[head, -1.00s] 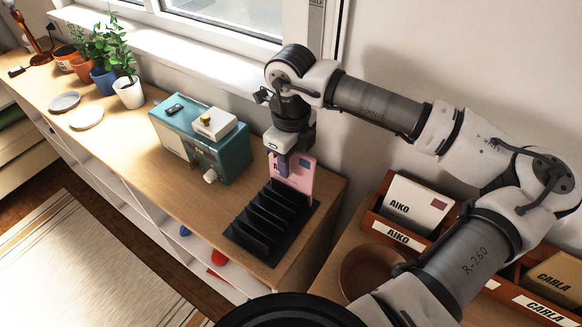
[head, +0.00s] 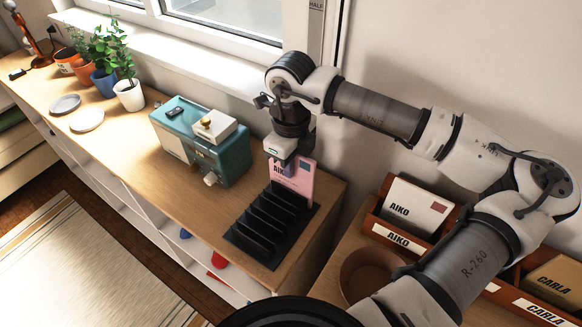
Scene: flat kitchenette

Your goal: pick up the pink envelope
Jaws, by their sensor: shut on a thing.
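The pink envelope (head: 301,183) stands upright in the rear of a black slotted rack (head: 245,243) on the wooden counter. Dark lettering and a dark stamp mark show on its face. My gripper (head: 288,168) points down at the envelope's upper edge and is shut on it. The fingers cover part of the envelope's top and lettering. The lower part of the envelope is hidden behind the rack's dividers.
A teal box (head: 222,158) with a small white box on top stands left of the rack. A wooden sorter with a white AIKO envelope (head: 415,207) and a brown bowl (head: 370,273) are at the right. The rack's other slots look empty.

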